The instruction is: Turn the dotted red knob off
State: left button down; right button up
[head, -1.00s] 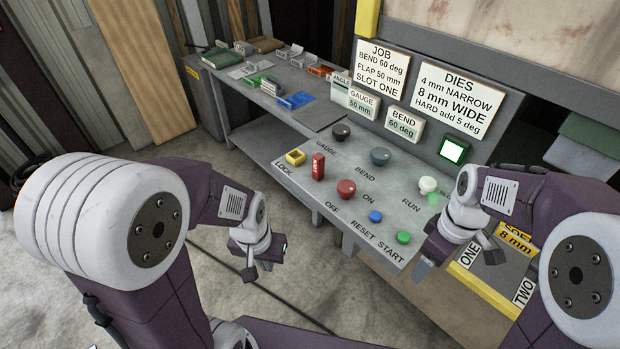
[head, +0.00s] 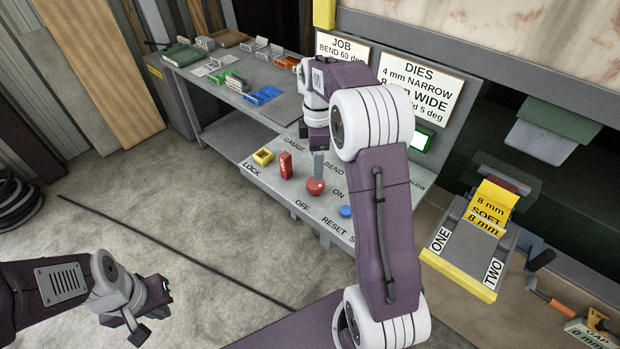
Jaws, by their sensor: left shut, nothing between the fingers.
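The red knob (head: 315,187) sits on the grey sloped control panel (head: 262,188), between the printed words ON and OFF. Which way its dot points is too small to tell. My left gripper (head: 146,316) is shut and empty over the floor at lower left, well away from the panel.
A red LOCK piece (head: 285,165) and a yellow square part (head: 263,157) stand left of the knob. A blue button (head: 345,211) is to its right. My right arm hides the panel's right side. Dies (head: 487,207) lie farther right.

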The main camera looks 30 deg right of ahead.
aim_at(315, 182)
notch_tip(315, 182, down, 9)
jog(key=shift+a+r+p, duration=0.1)
jog(key=shift+r+p, duration=0.05)
jog(key=shift+p, duration=0.3)
jog(key=c, duration=1.4)
